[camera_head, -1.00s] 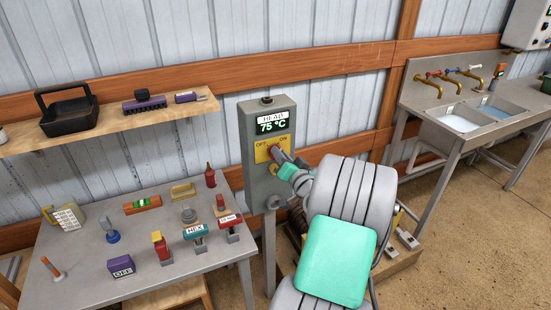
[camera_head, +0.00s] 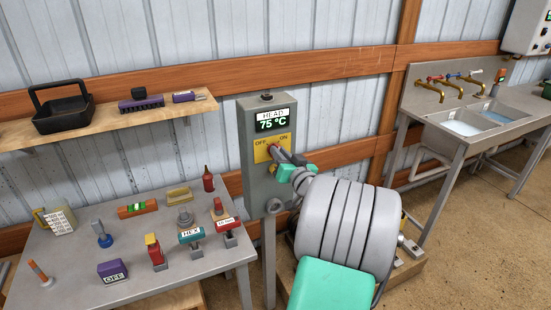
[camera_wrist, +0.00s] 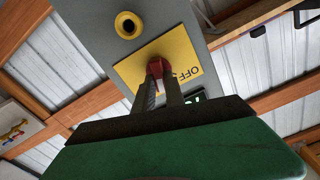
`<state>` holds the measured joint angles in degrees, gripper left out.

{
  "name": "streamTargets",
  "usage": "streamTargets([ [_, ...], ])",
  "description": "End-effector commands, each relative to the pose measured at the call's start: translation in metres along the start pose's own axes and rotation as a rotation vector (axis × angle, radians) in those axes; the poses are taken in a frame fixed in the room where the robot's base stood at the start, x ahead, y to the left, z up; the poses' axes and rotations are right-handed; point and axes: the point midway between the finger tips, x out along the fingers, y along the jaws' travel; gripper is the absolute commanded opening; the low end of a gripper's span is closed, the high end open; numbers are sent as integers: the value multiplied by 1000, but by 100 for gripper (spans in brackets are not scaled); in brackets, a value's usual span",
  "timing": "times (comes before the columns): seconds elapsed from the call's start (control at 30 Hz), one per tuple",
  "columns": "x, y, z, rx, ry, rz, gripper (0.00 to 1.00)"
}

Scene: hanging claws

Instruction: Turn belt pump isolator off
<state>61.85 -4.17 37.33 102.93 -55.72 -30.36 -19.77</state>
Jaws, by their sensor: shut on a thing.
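The belt pump isolator is a grey upright box (camera_head: 251,190) on a post, with a yellow plate marked OFF on the left and ON on the right. A red knob (camera_wrist: 161,68) sits on the yellow plate (camera_wrist: 187,55), which is turned sideways in the wrist view. My gripper (camera_head: 276,151) reaches the plate from the lower right in the head view. In the wrist view its two fingers (camera_wrist: 160,80) close on the knob's sides. The fingers and my wrist partly hide the knob, and its exact pointing is hard to read.
A display reading HEAD 75 °C (camera_head: 272,119) is above the yellow plate. A grey table (camera_head: 75,272) with several tools stands left. A shelf (camera_head: 90,128) with a black basket (camera_head: 62,112) is on the wall. A sink unit (camera_head: 463,128) stands right.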

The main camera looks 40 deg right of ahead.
Motion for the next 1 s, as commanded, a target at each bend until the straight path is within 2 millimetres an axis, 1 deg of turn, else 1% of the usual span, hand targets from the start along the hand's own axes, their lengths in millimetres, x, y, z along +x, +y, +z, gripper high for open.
streamTargets([
  [0.03,0,0,4,-13,-2,-1,0],
  [0.47,0,0,2,-36,-3,1,0],
  [1.0,0,0,5,-187,-1,0,0],
])
